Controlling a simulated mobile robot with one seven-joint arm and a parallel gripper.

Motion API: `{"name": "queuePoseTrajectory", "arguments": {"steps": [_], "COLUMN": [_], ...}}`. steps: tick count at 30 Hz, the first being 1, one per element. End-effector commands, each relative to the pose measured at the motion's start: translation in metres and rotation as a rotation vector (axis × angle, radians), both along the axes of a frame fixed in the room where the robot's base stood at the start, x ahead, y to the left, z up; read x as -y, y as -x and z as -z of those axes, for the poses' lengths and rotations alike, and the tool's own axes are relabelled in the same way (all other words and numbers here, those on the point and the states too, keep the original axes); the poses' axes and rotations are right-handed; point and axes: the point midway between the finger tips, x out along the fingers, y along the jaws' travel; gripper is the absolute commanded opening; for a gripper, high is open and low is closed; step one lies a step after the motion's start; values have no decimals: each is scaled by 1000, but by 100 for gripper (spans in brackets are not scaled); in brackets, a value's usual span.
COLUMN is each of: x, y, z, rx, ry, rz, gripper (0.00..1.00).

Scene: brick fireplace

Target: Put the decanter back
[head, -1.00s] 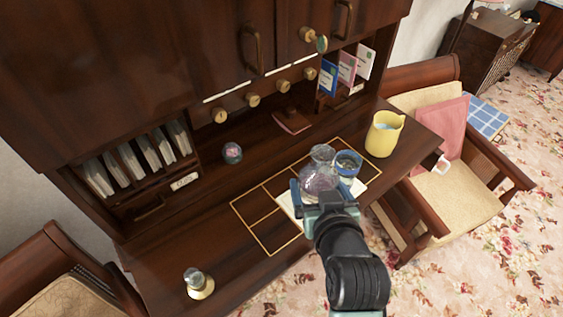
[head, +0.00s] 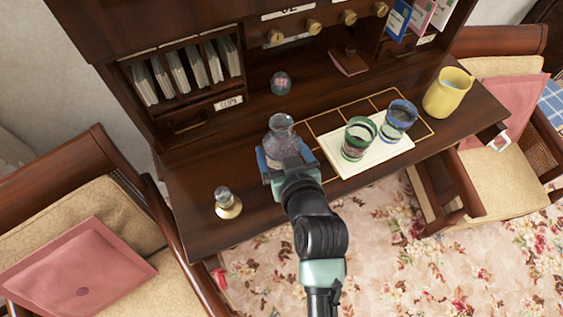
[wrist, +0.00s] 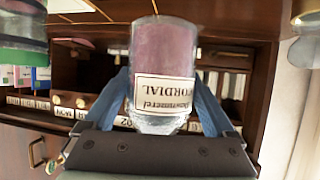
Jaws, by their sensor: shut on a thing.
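The decanter (head: 283,138) is clear glass with purplish contents. In the wrist view the decanter (wrist: 165,60) shows an upside-down cream label reading "CORDIAL". My gripper (head: 285,165) is shut on the decanter, with a blue finger on either side of it. The decanter is over the desk, left of the white mat; I cannot tell whether its base touches the desk. A small clear glass piece, perhaps a stopper (head: 223,196), stands on a round gold-cream base (head: 230,211) near the desk's front left.
A green-banded glass (head: 357,140) and a blue-rimmed glass (head: 399,116) stand on the white mat (head: 372,161). Gold grid lines (head: 340,105) mark the desk behind. A yellow jug (head: 441,96) is at right, a glass ball (head: 281,83) behind. Chairs flank the desk.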

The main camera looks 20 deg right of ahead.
Motion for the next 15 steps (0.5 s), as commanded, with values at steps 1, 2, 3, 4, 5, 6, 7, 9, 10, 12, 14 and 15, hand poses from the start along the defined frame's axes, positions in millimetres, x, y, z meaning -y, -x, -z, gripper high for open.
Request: {"name": "queuePoseTrajectory", "arguments": {"steps": [1, 2, 3, 4, 5, 6, 7, 9, 10, 12, 14, 15], "x": [0, 0, 0, 0, 0, 0, 0, 0, 0, 0, 0, 0], "y": [-1, -1, -1, -1, -1, -1, -1, -1, -1, -1, -1, -1], "z": [2, 4, 7, 9, 12, 18, 22, 33, 37, 44, 47, 48], "rx": [5, 6, 6, 6, 6, 4, 4, 4, 4, 6, 7, 8], "ry": [0, 0, 1, 1, 1, 0, -1, 0, -1, 1, 1, 2], "rz": [0, 0, 0, 0, 0, 0, 1, 0, 0, 0, 1, 2], "gripper": [0, 0, 0, 0, 0, 0, 0, 0, 0, 0, 0, 0]}}
